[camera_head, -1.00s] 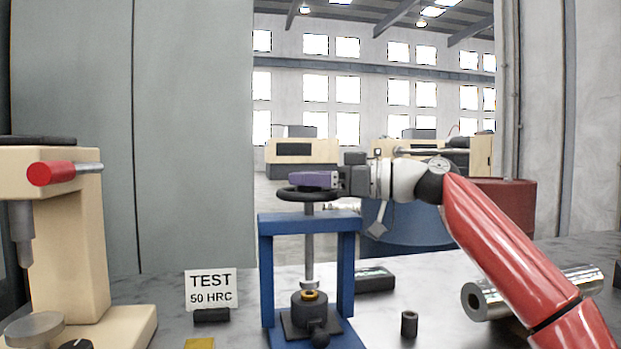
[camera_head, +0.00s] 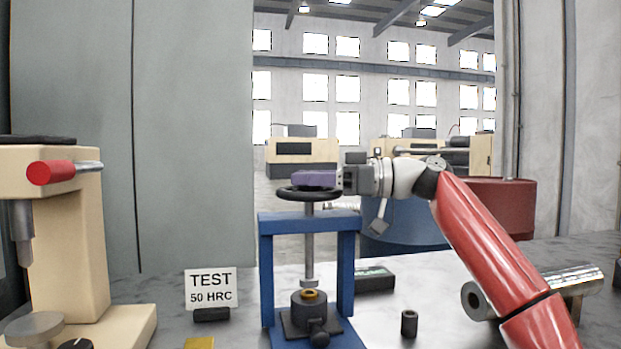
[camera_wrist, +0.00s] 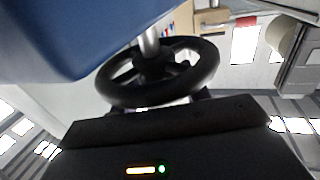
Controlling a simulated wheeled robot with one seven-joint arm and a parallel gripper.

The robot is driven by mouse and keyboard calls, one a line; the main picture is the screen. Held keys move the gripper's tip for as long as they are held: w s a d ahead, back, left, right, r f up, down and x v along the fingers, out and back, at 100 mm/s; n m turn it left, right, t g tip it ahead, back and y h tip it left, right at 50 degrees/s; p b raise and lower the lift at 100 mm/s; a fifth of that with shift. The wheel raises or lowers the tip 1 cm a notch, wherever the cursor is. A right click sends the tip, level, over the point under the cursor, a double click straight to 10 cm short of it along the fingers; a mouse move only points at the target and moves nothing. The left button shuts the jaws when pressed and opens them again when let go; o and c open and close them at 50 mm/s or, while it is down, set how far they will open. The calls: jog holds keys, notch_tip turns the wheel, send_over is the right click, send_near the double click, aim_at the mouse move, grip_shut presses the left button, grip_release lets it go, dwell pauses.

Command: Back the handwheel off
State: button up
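The black handwheel (camera_head: 296,196) sits level on a grey vertical screw (camera_head: 309,245) above the blue press frame (camera_head: 266,265). My gripper (camera_head: 312,179) reaches in from the right, its purple fingers at the top of the wheel and overlapping it in view. The wrist view shows the wheel (camera_wrist: 112,84) close ahead, with the screw rising from its hub. Only slivers of purple show beside the rim there; the dark gripper body hides the rest. Whether the fingers press on the wheel cannot be seen. Below the screw is a dark holder (camera_head: 309,311) with a brass-coloured ring.
A cream tester (camera_head: 75,240) with a red-ended handle stands at left. A "TEST 50 HRC" sign (camera_head: 211,288), a small dark cylinder (camera_head: 409,323) and a dark box (camera_head: 375,281) are on the bench. A metal tube (camera_head: 477,300) lies behind my arm. A blue drum (camera_head: 400,232) stands behind.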

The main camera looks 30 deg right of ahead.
jog(key=shift+o, duration=1.1)
jog(key=v, duration=0.8)
jog(key=shift+a, duration=0.1)
